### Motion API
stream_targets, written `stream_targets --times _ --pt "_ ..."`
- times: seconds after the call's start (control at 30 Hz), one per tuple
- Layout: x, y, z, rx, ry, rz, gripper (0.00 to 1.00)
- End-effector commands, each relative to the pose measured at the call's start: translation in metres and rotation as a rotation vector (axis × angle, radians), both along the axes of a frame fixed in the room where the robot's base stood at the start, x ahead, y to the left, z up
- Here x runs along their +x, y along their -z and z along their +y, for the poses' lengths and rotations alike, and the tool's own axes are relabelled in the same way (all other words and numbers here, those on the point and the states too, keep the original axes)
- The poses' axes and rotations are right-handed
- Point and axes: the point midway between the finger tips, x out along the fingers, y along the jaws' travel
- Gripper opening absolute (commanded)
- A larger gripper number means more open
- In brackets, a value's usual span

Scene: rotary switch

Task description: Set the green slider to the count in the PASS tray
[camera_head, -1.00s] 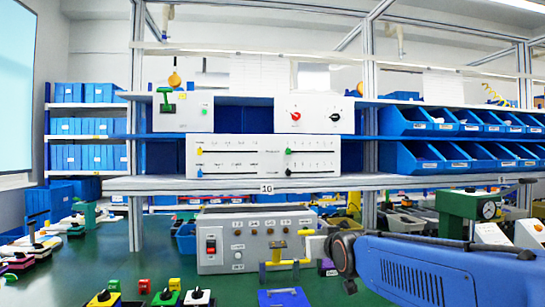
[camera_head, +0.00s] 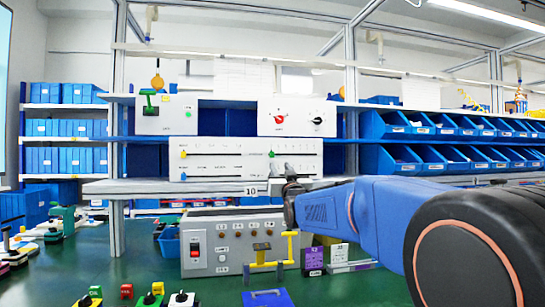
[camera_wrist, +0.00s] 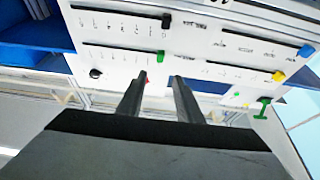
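The white slider panel (camera_head: 228,160) is on the shelf, with yellow and blue sliders on its left half. The green slider (camera_head: 271,154) is at the left end of its upper right scale. In the wrist view the panel appears turned over, with the green slider (camera_wrist: 161,57) just beyond my fingertips and the black slider (camera_wrist: 166,20) farther off. My gripper (camera_wrist: 159,77) is open, its two fingers apart with nothing between them. In the head view my gripper (camera_head: 285,178) is in front of the panel's lower right part. I cannot make out a PASS tray.
A dial panel (camera_head: 297,118) and a green-lever panel (camera_head: 166,115) stand above. A grey control box (camera_head: 225,262) with a yellow handle (camera_head: 266,265) is below the shelf. Blue bins (camera_head: 396,160) are to the right. Small coloured switches line the bench's front left.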

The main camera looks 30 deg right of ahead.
Motion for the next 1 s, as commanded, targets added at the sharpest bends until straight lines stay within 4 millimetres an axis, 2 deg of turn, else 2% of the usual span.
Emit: stream_targets --times 0.3,0.6,0.8,1.0 --pt "0.052 -0.021 -0.015 0.0 0.0 0.001 0.33" --pt "0.093 -0.039 -0.026 0.0 0.0 0.0 0.33" --pt "0.107 -0.046 -0.03 0.0 0.0 0.001 0.33" --pt "0.109 -0.047 -0.031 0.0 0.0 0.001 0.33"
